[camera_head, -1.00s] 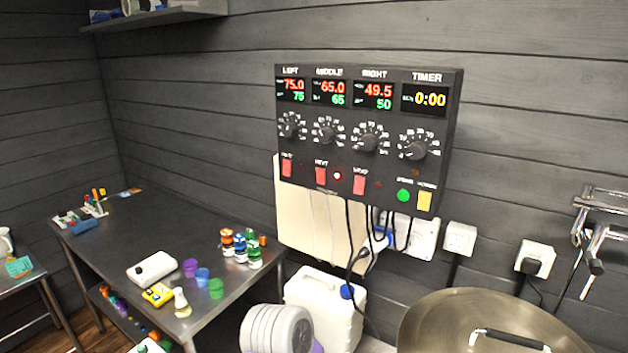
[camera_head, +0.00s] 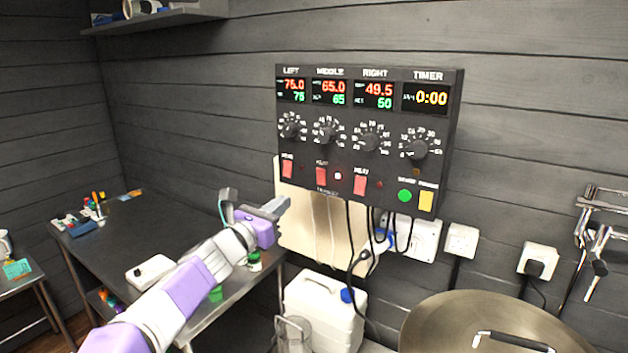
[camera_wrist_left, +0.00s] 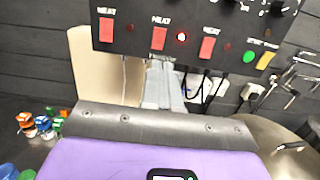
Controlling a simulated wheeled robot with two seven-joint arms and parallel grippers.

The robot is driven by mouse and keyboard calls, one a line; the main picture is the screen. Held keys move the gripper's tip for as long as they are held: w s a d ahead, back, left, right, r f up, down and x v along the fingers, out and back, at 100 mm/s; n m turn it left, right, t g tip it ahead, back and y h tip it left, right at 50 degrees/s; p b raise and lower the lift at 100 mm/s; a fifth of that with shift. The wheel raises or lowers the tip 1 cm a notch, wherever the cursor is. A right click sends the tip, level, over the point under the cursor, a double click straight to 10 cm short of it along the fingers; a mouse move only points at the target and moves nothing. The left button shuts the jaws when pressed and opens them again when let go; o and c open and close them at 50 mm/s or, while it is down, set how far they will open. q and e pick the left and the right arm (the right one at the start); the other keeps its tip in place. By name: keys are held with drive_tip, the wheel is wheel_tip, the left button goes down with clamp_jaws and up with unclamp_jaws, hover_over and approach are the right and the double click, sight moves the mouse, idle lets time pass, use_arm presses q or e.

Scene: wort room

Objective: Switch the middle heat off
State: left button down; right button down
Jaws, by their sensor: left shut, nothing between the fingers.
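The black control panel (camera_head: 345,155) hangs on the wall with LEFT, MIDDLE, RIGHT and TIMER columns. The red middle heat switch (camera_head: 321,176) is under the MIDDLE dial, and a lamp (camera_head: 338,176) beside it glows bright. In the left wrist view the middle heat switch (camera_wrist_left: 159,39) and lit lamp (camera_wrist_left: 181,37) are near the top centre. The middle display (camera_head: 330,92) reads 65.0 over 65. My left gripper (camera_head: 283,205) is shut and empty, below and left of the switch, apart from the panel. It also shows in the left wrist view (camera_wrist_left: 162,66). My right gripper is not in view.
The left heat switch (camera_head: 287,168) and right heat switch (camera_head: 360,184) flank the middle one; their lamps look dark. Black cables hang below the panel. A white jug (camera_head: 325,305), a metal pot (camera_head: 480,315) and a steel table (camera_head: 130,235) stand below.

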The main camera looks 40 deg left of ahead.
sight(320, 173)
use_arm(q)
drive_tip(key=shift+w, duration=0.15)
